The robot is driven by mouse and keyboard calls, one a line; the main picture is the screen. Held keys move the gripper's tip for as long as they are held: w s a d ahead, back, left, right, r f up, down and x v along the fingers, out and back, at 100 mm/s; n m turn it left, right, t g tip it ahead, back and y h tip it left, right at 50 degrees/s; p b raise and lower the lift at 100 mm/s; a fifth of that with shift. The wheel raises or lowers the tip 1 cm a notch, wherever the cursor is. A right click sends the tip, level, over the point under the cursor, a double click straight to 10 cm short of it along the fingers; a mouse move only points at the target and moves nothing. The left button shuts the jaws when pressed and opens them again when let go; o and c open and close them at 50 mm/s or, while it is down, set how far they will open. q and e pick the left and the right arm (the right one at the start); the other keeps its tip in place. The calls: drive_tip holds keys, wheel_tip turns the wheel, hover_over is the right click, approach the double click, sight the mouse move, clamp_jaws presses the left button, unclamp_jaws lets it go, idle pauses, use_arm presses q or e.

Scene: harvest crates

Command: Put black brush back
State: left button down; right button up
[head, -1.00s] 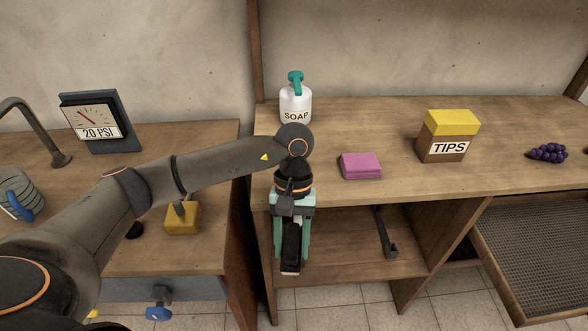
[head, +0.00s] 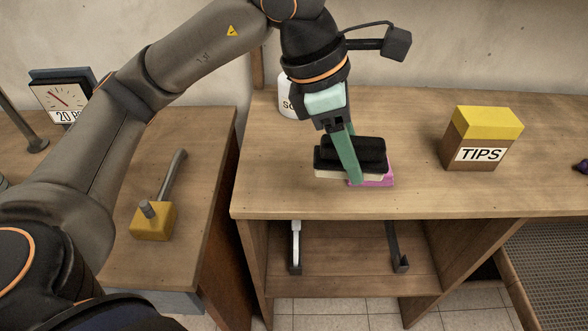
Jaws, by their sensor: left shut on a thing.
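The black brush (head: 370,148) has a dark body with a cream underside. My left gripper (head: 351,165) is shut on it, with a green finger across its near side. The brush is level, over the bench top at the pink sponge (head: 383,181), and hides most of it. I cannot tell whether the brush touches the sponge or bench. Two brackets, a light-faced one (head: 296,247) and a dark one (head: 396,247), show under the bench top's front edge. My right gripper is not in view.
The bench top (head: 265,185) holds a white soap bottle (head: 287,101), mostly behind my gripper, and a TIPS box (head: 480,138) to the right. A yellow-based tool (head: 153,220) and a gauge (head: 62,97) stand on the left counter. The bench front is clear.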

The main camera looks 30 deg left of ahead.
use_arm(q)
drive_tip(key=shift+r+n, duration=0.35)
drive_tip(key=shift+n, duration=0.15)
drive_tip(key=w+a+f, duration=0.1)
drive_tip(key=a+f, duration=0.2)
drive_tip(key=a, duration=0.1)
drive_tip(key=w+a+f, duration=0.1)
drive_tip(key=a+f, duration=0.2)
drive_tip(key=a, duration=0.1)
drive_tip(key=w+a+f, duration=0.1)
drive_tip(key=a+f, duration=0.1)
drive_tip(key=a, duration=0.2)
drive_tip(key=shift+w+a+f, duration=0.2)
drive_tip(key=shift+w+f, duration=0.2)
drive_tip(key=f, duration=0.1)
drive_tip(key=a+f, duration=0.1)
drive_tip(key=f, duration=0.1)
drive_tip(key=shift+w+f, duration=0.15)
drive_tip(key=shift+f, duration=0.25)
